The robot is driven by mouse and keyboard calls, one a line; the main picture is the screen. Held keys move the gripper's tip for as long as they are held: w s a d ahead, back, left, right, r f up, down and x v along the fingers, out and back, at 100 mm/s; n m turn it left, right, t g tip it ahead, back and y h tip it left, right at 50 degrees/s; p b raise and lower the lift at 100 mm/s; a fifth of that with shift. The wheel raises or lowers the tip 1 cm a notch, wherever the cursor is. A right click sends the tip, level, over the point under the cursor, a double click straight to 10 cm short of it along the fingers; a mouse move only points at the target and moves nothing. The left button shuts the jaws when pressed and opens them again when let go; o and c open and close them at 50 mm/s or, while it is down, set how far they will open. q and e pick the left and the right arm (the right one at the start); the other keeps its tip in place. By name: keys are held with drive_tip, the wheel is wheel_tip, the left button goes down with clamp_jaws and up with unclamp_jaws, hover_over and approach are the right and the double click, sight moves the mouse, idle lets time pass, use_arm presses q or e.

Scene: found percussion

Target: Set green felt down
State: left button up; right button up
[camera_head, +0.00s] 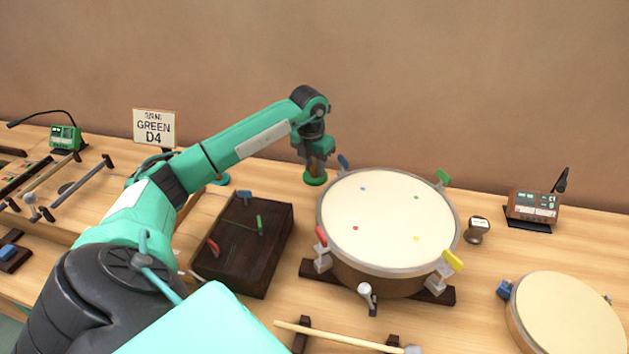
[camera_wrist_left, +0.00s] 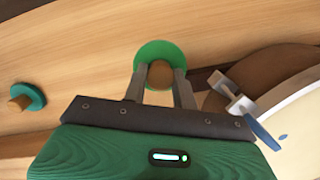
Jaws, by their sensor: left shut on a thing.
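The green felt (camera_head: 315,180) is a round green disc with a brown knob on top, at the back of the table just left of the large drum. In the left wrist view the green felt (camera_wrist_left: 152,50) lies below the fingers. My left gripper (camera_head: 316,164) points down and is shut on its knob; in the left wrist view the two fingers (camera_wrist_left: 160,82) flank the knob. The disc is at or very near table height; I cannot tell whether it touches the wood. My right gripper is not in view.
The large drum (camera_head: 388,222) with coloured clamps stands close on the right. A dark tray (camera_head: 232,265) is in front, left of it. A teal felt (camera_wrist_left: 35,93) sits to the left. A sign (camera_head: 154,128) reads GREEN D4. Bare wood surrounds the green felt's left side.

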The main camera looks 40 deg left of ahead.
sight(314, 175)
use_arm(q)
drive_tip(key=shift+f, duration=2.7)
drive_tip(key=shift+f, duration=0.15)
drive_tip(key=o, duration=1)
drive_tip(key=shift+c, duration=0.2)
wheel_tip(314, 175, up, 12)
drive_tip(key=s, duration=0.1)
drive_tip(key=shift+s, duration=0.25)
drive_tip(key=shift+d, duration=0.1)
